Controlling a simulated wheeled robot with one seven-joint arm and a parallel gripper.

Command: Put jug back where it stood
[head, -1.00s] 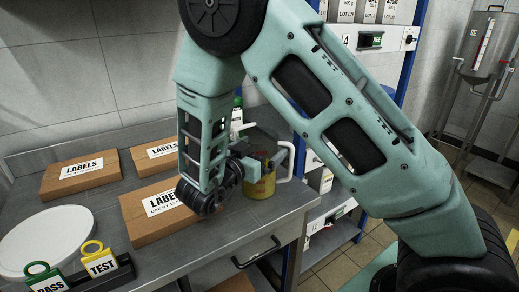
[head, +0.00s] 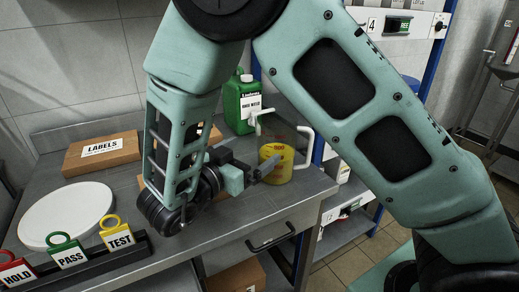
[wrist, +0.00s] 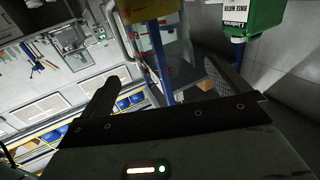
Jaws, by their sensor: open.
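The jug (head: 276,168) is clear with red markings, yellow contents in its lower part and a pale handle on its right. It stands upright near the right end of the steel bench (head: 262,207). In the wrist view the jug (wrist: 158,50) appears upside down beyond the jaws, its yellow part at the top edge. My gripper (head: 262,163) is open and empty, just left of the jug in the head view. In the wrist view the two fingers of my gripper (wrist: 165,88) are spread wide, with the jug seen between and past them. I cannot tell the exact gap.
A green rinse water bottle (head: 240,105) stands behind the jug; it also shows in the wrist view (wrist: 243,18). A labels box (head: 100,152), a white round disc (head: 66,214) and a rack with HOLD, PASS and TEST tags (head: 75,270) lie left. A blue-framed shelf stands right.

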